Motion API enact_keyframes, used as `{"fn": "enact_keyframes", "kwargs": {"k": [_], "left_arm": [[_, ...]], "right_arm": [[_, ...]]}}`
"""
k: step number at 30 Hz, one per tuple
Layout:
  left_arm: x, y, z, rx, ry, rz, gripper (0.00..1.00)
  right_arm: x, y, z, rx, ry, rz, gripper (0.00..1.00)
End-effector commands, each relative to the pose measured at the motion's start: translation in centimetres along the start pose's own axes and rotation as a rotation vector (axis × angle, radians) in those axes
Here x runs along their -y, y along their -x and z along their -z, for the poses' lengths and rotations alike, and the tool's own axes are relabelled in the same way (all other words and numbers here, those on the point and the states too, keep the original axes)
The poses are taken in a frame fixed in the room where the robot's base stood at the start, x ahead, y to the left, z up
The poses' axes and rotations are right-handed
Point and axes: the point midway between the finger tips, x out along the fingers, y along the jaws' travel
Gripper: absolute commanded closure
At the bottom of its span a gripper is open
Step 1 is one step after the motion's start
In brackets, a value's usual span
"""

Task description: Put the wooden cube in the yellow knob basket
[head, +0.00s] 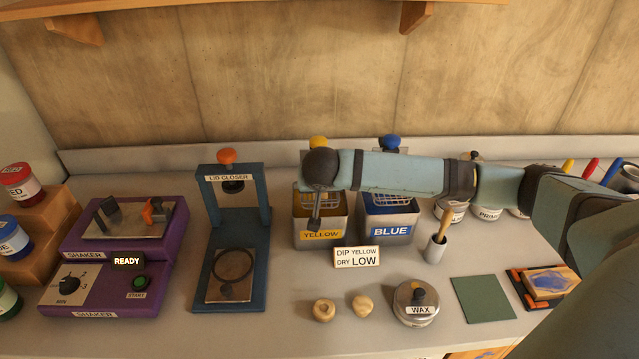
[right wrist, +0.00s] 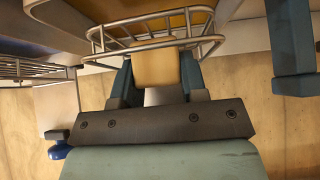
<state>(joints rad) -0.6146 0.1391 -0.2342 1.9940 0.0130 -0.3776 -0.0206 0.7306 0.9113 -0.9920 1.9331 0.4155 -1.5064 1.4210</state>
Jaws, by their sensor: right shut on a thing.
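My right gripper (right wrist: 155,78) is shut on the wooden cube (right wrist: 158,63), a pale block between its dark fingers in the right wrist view. In the head view my right arm reaches over the yellow tank (head: 320,236), with the gripper (head: 315,218) pointing down at it. The yellow knob (head: 318,142) shows behind the arm. The yellow knob basket is a wire basket (head: 304,200) at the tank's mouth, partly hidden by my arm. In the right wrist view its wires (right wrist: 205,40) run close around the cube. I cannot tell whether the cube touches them. My left gripper is not in view.
The blue tank (head: 390,231) with its blue knob (head: 389,142) stands close on the right. A sign (head: 357,257) reads "DIP YELLOW DRY LOW". The lid closer (head: 238,240) stands left. Two wooden pieces (head: 324,309) and a wax tin (head: 416,303) lie in front.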

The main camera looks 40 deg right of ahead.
Motion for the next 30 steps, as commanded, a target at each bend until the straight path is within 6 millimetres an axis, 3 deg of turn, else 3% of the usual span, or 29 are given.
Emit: {"fn": "enact_keyframes", "kwargs": {"k": [1, 4, 16, 30], "left_arm": [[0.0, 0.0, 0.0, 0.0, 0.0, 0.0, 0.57], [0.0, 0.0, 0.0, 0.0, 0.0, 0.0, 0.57], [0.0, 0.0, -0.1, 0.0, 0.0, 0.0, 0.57], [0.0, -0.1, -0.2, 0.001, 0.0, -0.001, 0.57]], "right_arm": [[0.0, -0.1, -0.1, 0.0, 0.0, 0.0, 0.58], [0.0, -0.1, 0.0, 0.0, 0.0, 0.0, 0.35], [0.0, 0.7, 0.1, 0.001, 0.001, 0.001, 0.35], [0.1, 9.9, 0.1, 0.0, 0.001, 0.004, 0.35]]}}
